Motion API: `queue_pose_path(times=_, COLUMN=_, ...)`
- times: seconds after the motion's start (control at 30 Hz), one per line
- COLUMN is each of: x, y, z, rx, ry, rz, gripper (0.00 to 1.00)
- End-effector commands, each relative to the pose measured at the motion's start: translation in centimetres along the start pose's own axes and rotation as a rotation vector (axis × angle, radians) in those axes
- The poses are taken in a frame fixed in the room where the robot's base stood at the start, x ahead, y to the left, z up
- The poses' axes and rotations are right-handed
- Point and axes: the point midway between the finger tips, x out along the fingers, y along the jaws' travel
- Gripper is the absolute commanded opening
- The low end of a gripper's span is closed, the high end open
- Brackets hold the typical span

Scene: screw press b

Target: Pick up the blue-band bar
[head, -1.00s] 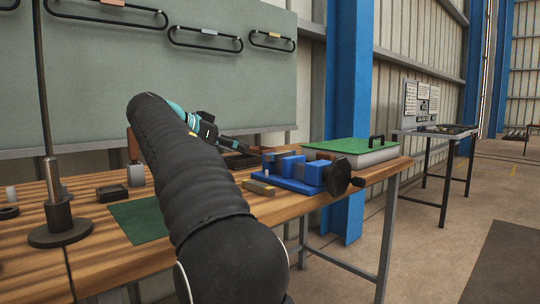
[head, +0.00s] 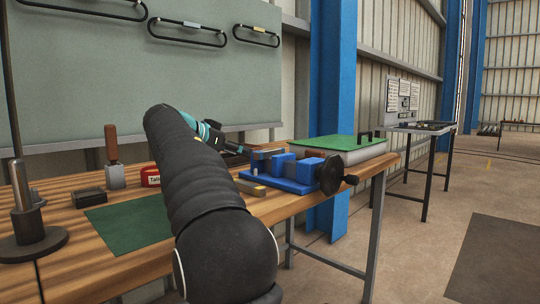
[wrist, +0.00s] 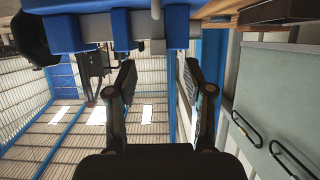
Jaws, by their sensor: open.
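I cannot pick out a bar with a blue band for certain. A blue vise (head: 300,172) stands on the bench, with a grey piece (head: 268,153) at its far left side. A small brass-coloured bar (head: 250,187) lies in front of it. My gripper is mostly hidden behind my arm in the head view, left of the vise. In the wrist view my gripper (wrist: 158,76) is open, with nothing between its fingers. The blue vise (wrist: 105,30) spans the top of that view, beyond the fingertips.
A green mat (head: 130,221), a black box (head: 88,197), a wooden-handled tool (head: 114,170) and a red tin (head: 150,177) are on the bench at left. A post on a round base (head: 30,240) stands nearer. A green-topped plate (head: 340,148) lies behind the vise.

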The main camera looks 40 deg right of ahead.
Motion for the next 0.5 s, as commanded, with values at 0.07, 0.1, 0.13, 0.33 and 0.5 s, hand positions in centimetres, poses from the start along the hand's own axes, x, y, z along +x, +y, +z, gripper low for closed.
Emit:
queue_pose_path(times=0.07, x=0.5, y=0.1, z=0.0, rx=0.000, ry=0.000, rz=0.001, gripper=0.52)
queue_pose_path(times=0.1, x=0.9, y=0.1, z=0.0, rx=0.000, ry=0.000, rz=0.001, gripper=0.52)
queue_pose_path(times=0.13, x=1.2, y=0.1, z=-0.1, rx=0.000, ry=0.000, rz=0.002, gripper=0.52)
queue_pose_path(times=0.33, x=4.1, y=0.3, z=-0.1, rx=-0.001, ry=-0.001, rz=0.003, gripper=0.52)
queue_pose_path(times=0.5, x=5.2, y=0.3, z=-0.1, rx=0.000, ry=0.000, rz=0.001, gripper=0.52)
